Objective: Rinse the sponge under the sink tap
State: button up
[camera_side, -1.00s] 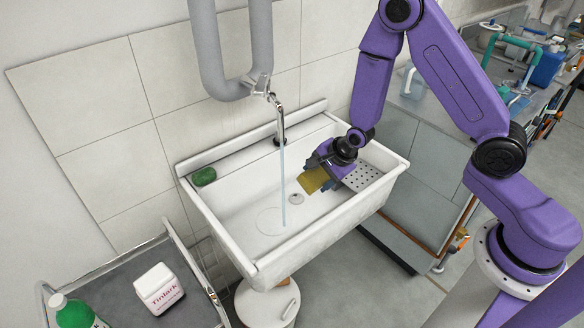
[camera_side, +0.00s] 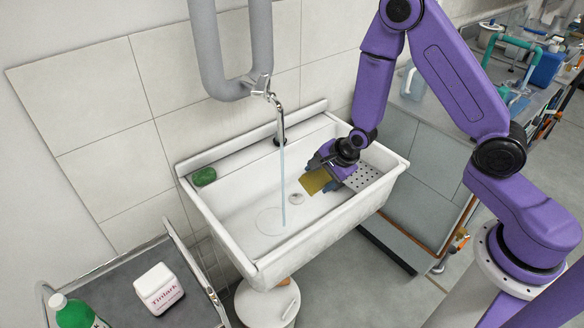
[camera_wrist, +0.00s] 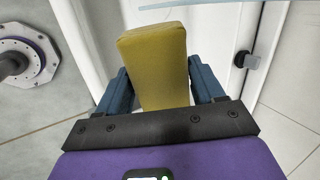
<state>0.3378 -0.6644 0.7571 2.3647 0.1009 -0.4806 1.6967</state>
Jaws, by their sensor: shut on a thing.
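The yellow sponge (camera_side: 315,181) is held in my gripper (camera_side: 325,177) inside the sink, to the right of the water stream. In the wrist view the sponge (camera_wrist: 154,65) sits between the two blue fingers of my gripper (camera_wrist: 158,88), which are shut on it. The white sink (camera_side: 240,225) is a wide basin on the wall. The tap (camera_side: 279,120) is running, and a thin stream of water (camera_side: 282,185) falls into the basin. The sponge is apart from the stream.
A green scrubber-like object (camera_side: 204,177) lies on the sink's left back corner. A perforated drainboard (camera_side: 362,177) is at the sink's right. A grey cart (camera_side: 190,312) with a white container (camera_side: 159,289) and a green bottle (camera_side: 76,312) stands at front left.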

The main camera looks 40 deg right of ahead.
dwell(0.4)
jog(key=shift+s+d+r, duration=0.2)
jog(key=shift+s+r, duration=0.45)
jog(key=shift+s, duration=0.15)
jog(key=shift+s+d+r, duration=0.2)
jog(key=shift+s+r, duration=0.5)
jog(key=shift+s, duration=0.15)
jog(key=shift+s+d+r, duration=0.2)
jog(key=shift+s+r, duration=0.45)
jog(key=shift+s, duration=0.15)
